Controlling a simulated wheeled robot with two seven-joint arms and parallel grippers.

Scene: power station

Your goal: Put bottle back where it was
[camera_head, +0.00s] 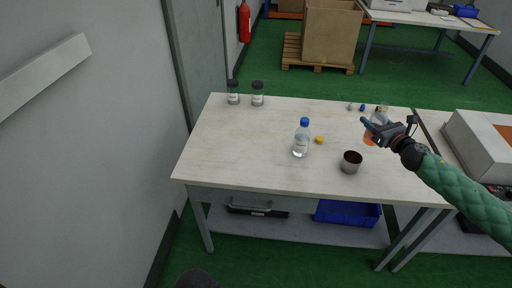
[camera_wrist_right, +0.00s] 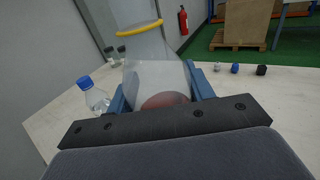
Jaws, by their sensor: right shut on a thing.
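My right gripper (camera_head: 372,128) is shut on a clear glass bottle (camera_head: 369,139) with orange-red liquid, at the right part of the table. In the right wrist view the gripper (camera_wrist_right: 160,95) has its blue fingers on both sides of the clear bottle (camera_wrist_right: 155,77), which has a yellow ring and reddish liquid low in it. I cannot tell whether its base touches the table. A clear plastic bottle with a blue cap (camera_head: 301,140) stands upright mid-table; it also shows in the right wrist view (camera_wrist_right: 96,99). My left gripper is out of view.
A dark-filled metal cup (camera_head: 351,163) and a yellow cap (camera_head: 319,140) are near the plastic bottle. Two dark-lidded jars (camera_head: 257,94) stand at the back left. Small caps (camera_head: 362,107) lie at the back right. A large box (camera_head: 480,138) is at right. The table's left side (camera_head: 232,145) is clear.

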